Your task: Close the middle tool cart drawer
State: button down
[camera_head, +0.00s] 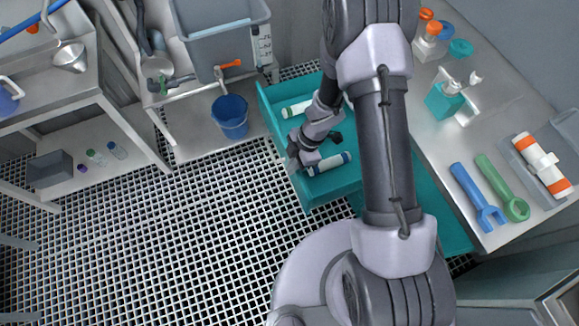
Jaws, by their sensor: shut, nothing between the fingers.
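A teal drawer (333,188) stands pulled out from the left side of the tool cart (455,170). Its front panel faces left over the grated floor. White cylinders with coloured caps lie inside, one (297,109) toward the back and one (328,164) near the middle. My gripper (296,160) is shut and empty at the drawer's front panel, near the middle of its length. I cannot tell whether it touches the panel. My arm hides the drawer's right part and much of the cart's side, so the drawer's level is unclear.
The cart top holds a blue wrench (478,197), a green wrench (502,187), a teal bottle (445,98) and an orange-ended cylinder (543,165). A blue bucket (230,116) stands on a low shelf at the back. The grated floor (150,240) left of the drawer is clear.

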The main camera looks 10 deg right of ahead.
jog(key=w+d+p, duration=0.2)
jog(key=d+p, duration=0.6)
jog(key=shift+w+d, duration=0.25)
jog(key=shift+d, duration=0.1)
